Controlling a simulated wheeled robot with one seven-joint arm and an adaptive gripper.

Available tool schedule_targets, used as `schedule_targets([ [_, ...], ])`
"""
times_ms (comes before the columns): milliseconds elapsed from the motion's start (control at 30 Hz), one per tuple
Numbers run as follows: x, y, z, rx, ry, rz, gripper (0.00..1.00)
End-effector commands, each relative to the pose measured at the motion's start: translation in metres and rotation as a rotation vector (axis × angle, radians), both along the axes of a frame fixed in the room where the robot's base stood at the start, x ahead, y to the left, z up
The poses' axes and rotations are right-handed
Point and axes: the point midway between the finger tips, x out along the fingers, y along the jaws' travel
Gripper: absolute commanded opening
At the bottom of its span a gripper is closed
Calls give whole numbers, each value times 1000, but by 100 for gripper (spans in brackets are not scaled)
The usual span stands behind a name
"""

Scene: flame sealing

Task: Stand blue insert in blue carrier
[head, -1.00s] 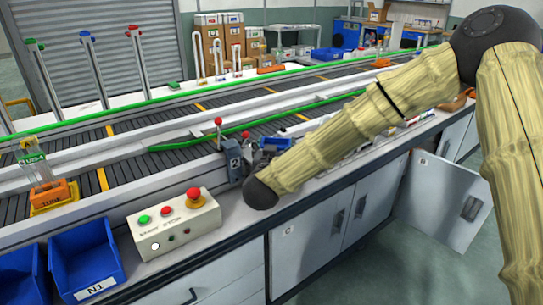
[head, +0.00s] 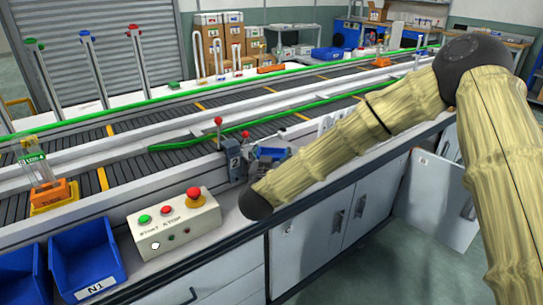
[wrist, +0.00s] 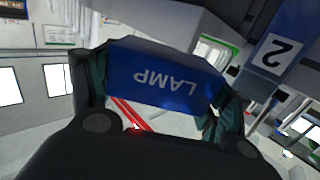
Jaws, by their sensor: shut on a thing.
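My gripper (wrist: 158,95) is shut on the blue insert (wrist: 165,82), a blue block marked LAMP that reads upside down in the wrist view. One dark finger lies at each side of it. In the head view a blue piece (head: 272,153) shows just behind my arm, beside the post marked 2; I cannot tell whether it is the insert or the blue carrier. My arm hides most of the gripper there. I cannot make out the blue carrier for certain in either view.
A grey-blue post marked 2 (head: 235,165) stands at the conveyor's near edge, close to my gripper in the wrist view (wrist: 278,52). A control box (head: 172,223) and blue bins (head: 85,262) lie left. An orange holder (head: 49,192) sits on a yellow base (head: 53,207).

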Motion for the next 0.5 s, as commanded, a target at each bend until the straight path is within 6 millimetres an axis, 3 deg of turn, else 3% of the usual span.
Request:
schedule_targets([
  [433,0,0,-10,0,0,0,49],
  [467,0,0,-10,0,0,0,82],
  [500,0,0,-10,0,0,0,89],
])
